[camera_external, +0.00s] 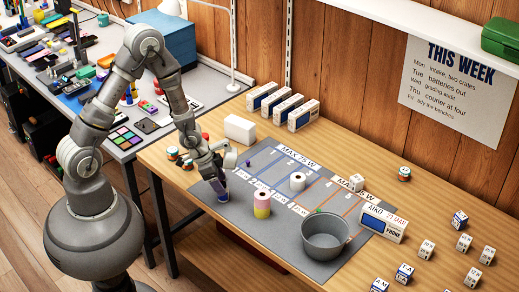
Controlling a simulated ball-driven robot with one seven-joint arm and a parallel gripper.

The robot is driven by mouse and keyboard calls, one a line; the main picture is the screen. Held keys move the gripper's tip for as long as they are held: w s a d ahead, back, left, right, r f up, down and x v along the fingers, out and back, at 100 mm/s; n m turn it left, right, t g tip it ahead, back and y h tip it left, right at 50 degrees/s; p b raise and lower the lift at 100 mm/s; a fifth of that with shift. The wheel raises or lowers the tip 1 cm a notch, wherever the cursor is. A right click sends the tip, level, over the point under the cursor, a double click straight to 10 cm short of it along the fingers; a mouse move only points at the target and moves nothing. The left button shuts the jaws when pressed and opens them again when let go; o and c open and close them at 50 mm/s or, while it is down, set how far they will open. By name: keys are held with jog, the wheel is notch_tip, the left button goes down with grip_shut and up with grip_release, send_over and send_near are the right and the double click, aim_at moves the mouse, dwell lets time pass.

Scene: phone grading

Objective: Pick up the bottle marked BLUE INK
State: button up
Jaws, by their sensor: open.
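A small bottle (223,196) with a blue-violet lower part stands at the left side of the grey mat (252,229). Its label is too small to read, so I cannot tell whether it says BLUE INK. My gripper (219,181) is low over the mat with its jaws open, right at this bottle. The fingers hide the bottle's upper part, and I cannot tell whether they touch it.
A grey pot (325,238) stands at the mat's right end. A phone box (383,222) is beyond it. A white block (239,129) lies behind my gripper.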

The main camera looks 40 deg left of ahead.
aim_at(225, 198)
jog(key=b+x, duration=0.2)
jog(key=x, duration=0.2)
jog(key=shift+w+f, duration=0.2)
jog(key=shift+f, duration=0.15)
jog(key=shift+r, duration=0.1)
jog(key=c, duration=1.1)
jog(key=shift+o, duration=0.2)
jog(key=shift+r, duration=0.15)
